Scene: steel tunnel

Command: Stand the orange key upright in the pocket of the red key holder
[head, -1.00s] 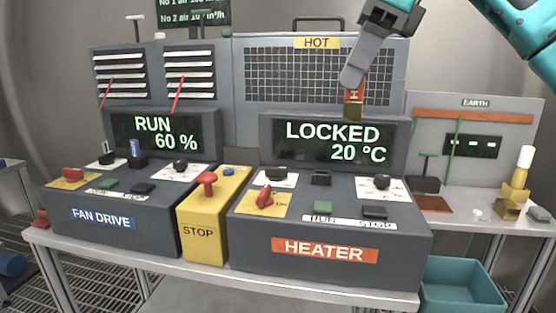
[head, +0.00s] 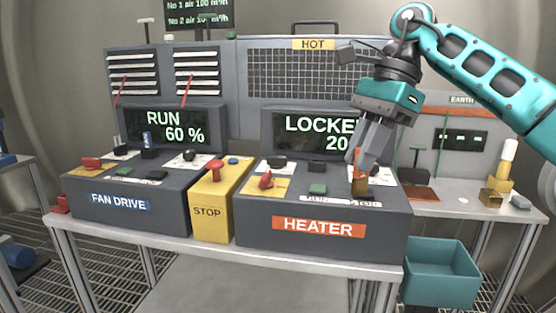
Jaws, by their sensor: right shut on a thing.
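My right gripper (head: 361,160) points down over the right part of the heater console. It is shut on the orange key (head: 358,187), which has an orange upper part and a brass-coloured lower end. The key hangs roughly upright, low over the console top; I cannot tell whether it touches. No key holder shows clearly as red. A small red thing (head: 60,205) lies on the bench left of the fan console, too small to tell. My left gripper is not in view.
The heater console (head: 318,228) carries a red switch (head: 265,180), a dark block (head: 317,165) and a green button (head: 318,189). A yellow stop box (head: 212,210) stands to its left. A teal bin (head: 440,275) is below right.

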